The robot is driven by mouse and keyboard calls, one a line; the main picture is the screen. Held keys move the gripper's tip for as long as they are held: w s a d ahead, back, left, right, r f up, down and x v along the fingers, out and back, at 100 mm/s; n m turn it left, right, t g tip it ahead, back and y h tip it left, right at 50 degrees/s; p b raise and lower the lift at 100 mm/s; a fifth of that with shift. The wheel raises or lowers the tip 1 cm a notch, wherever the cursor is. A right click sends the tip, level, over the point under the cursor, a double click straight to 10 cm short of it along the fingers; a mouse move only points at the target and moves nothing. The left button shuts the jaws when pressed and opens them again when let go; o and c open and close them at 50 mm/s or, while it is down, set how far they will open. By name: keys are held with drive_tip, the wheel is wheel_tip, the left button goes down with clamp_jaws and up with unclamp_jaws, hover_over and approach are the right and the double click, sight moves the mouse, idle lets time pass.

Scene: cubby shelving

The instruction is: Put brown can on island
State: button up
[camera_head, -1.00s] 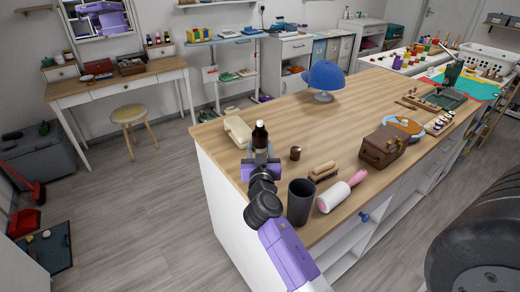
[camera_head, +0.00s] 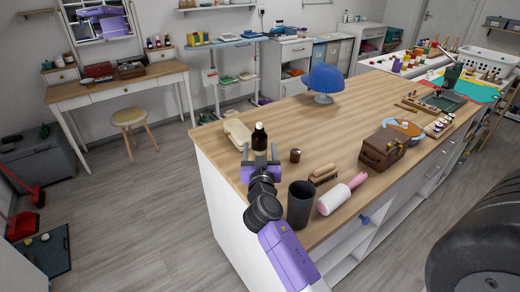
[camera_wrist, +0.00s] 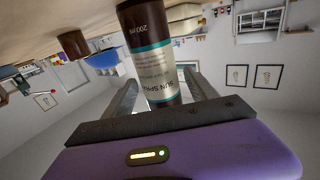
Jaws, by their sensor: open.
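The brown can, a dark brown bottle-like container (camera_head: 259,138) with a white cap, stands upright on the wooden island top (camera_head: 340,130) near its left end. In the wrist view the brown can (camera_wrist: 150,45) shows a pale label with a teal band and "sun spray" lettering. My gripper (camera_head: 261,160) is open at the can's near side. In the wrist view the fingers (camera_wrist: 163,95) are spread on either side of the can, with a gap visible beside it. The can's lower front is partly hidden by my gripper in the head view.
A small brown jar (camera_head: 295,155) stands just right of the can, and a beige case (camera_head: 237,132) lies close behind on the left. The island's middle is fairly clear.

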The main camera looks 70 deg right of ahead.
drive_tip(key=shift+p, duration=0.9)
drive_tip(key=shift+s+a+f+b, duration=0.2)
drive_tip(key=shift+a+f+b, duration=0.05)
drive_tip(key=shift+a+b, duration=0.25)
drive_tip(key=shift+s+a+f+b, duration=0.25)
drive_tip(key=shift+a+b, duration=0.15)
drive_tip(key=shift+a, duration=0.1)
drive_tip(key=b+v, duration=0.1)
drive_tip(key=v, duration=0.4)
drive_tip(key=r+b+v, duration=0.1)
drive_tip(key=v, duration=0.2)
drive_tip(key=shift+s+a+b, duration=0.1)
drive_tip(key=shift+a+b, duration=0.25)
drive_tip(key=shift+s+a+r, duration=0.1)
drive_tip(key=shift+s+a, duration=0.1)
drive_tip(key=shift+a, duration=0.25)
drive_tip(key=s+a+f+n+t+y, duration=0.25)
drive_tip(key=a+f+n+y, duration=0.2)
drive_tip(key=a, duration=0.55)
drive_tip(key=s+a+f+n+t+y, duration=0.1)
drive_tip(key=a+f+n+t+y, duration=0.35)
drive_tip(key=a, duration=0.55)
drive_tip(key=s+a+r+n+y, duration=0.4)
drive_tip(key=s+a+y, duration=0.3)
drive_tip(key=s+a, duration=0.4)
drive_tip(key=s, duration=0.3)
drive_tip(key=shift+a, duration=0.35)
